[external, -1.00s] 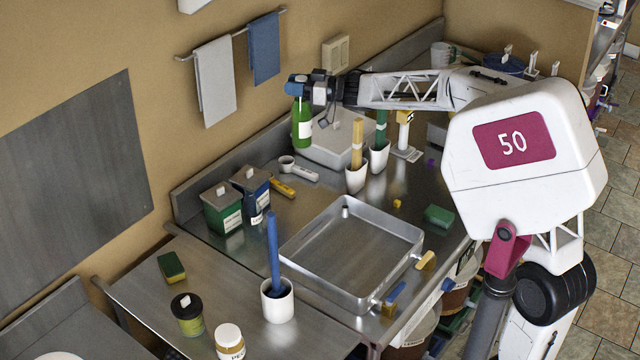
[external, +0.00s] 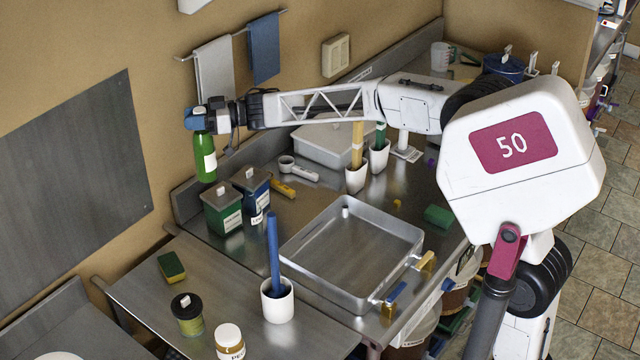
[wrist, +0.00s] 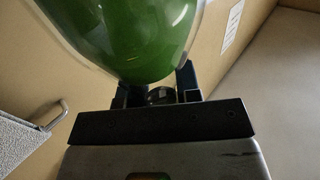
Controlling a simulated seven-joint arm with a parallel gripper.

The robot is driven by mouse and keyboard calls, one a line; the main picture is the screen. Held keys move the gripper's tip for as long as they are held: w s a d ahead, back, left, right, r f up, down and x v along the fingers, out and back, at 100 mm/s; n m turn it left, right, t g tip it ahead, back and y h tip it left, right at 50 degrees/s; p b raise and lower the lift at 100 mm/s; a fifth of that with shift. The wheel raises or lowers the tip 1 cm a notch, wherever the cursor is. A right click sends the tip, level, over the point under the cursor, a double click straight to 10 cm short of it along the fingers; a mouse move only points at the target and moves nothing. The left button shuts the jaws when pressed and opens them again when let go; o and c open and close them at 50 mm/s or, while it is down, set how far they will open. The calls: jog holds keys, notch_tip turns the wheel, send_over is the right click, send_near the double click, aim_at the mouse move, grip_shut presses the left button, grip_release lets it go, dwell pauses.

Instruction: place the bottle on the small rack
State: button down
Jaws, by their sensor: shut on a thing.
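The green bottle (external: 205,155) with a white label hangs upright from my gripper (external: 196,120) in the external view. My gripper is shut on its top and holds it in the air, above the back left of the steel counter and in front of the wall. In the wrist view, the bottle's green body (wrist: 130,35) fills the top, and the fingers of my gripper (wrist: 155,90) sit at its near end, partly hidden by it. I cannot clearly make out the small rack in either view.
Below the bottle stand a green canister (external: 222,212) and a blue canister (external: 252,190). A grey towel (external: 214,80) and a blue towel (external: 264,48) hang on a wall rail close by. A large metal tray (external: 350,292) and a white pot (external: 278,303) stand nearer.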

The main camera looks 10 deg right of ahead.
jog(key=s+a+f+n+g+h, duration=0.1)
jog(key=s+a+n+g, duration=0.15)
jog(key=s+a, duration=0.85)
jog(key=s+a+f+n+g+h, duration=0.15)
jog(key=s+a+g, duration=0.25)
jog(key=s+a, duration=0.7)
notch_tip(320, 180, down, 11)
jog(key=shift+w+a+r+y, duration=0.2)
jog(key=shift+w+a+y, duration=0.15)
jog(key=shift+a+y, duration=0.1)
jog(key=shift+f, duration=0.1)
jog(key=shift+f, duration=2.5)
jog(key=shift+f, duration=2.55)
jog(key=c, duration=0.8)
grip_release()
jog(key=shift+d, duration=0.1)
